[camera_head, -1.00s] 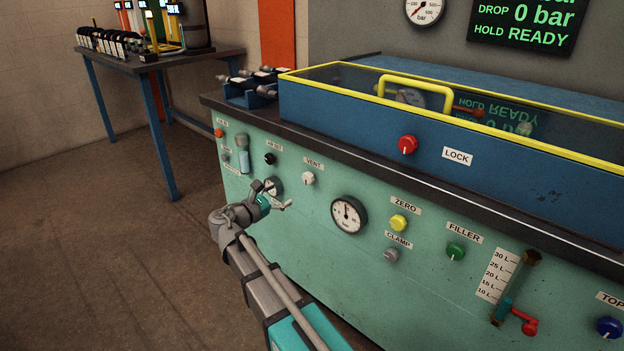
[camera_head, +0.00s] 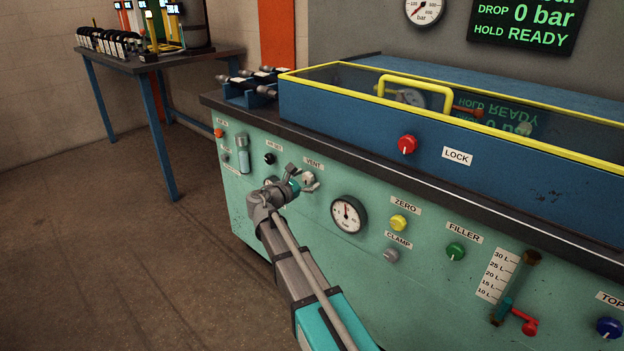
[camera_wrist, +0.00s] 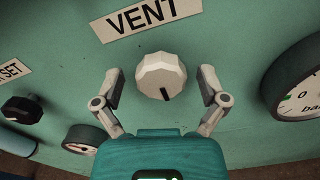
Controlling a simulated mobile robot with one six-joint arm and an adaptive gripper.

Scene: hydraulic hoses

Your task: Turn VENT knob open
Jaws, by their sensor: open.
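The VENT knob (camera_wrist: 161,76) is a pale faceted knob with a dark pointer mark, below the VENT label (camera_wrist: 145,17) on the green panel. In the wrist view the mark points down and slightly right. My gripper (camera_wrist: 161,90) is open, with one finger on each side of the knob; I cannot tell whether they touch it. In the head view my gripper (camera_head: 303,182) is at the VENT knob (camera_head: 308,178) and partly hides it.
A round gauge (camera_head: 348,214) is right of the knob; a black knob (camera_wrist: 22,109) and small gauge (camera_wrist: 84,138) are left. The yellow ZERO knob (camera_head: 398,222), grey CLAMP knob (camera_head: 391,255) and green FILLER knob (camera_head: 455,251) are farther right. The bench top (camera_head: 330,144) overhangs the panel.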

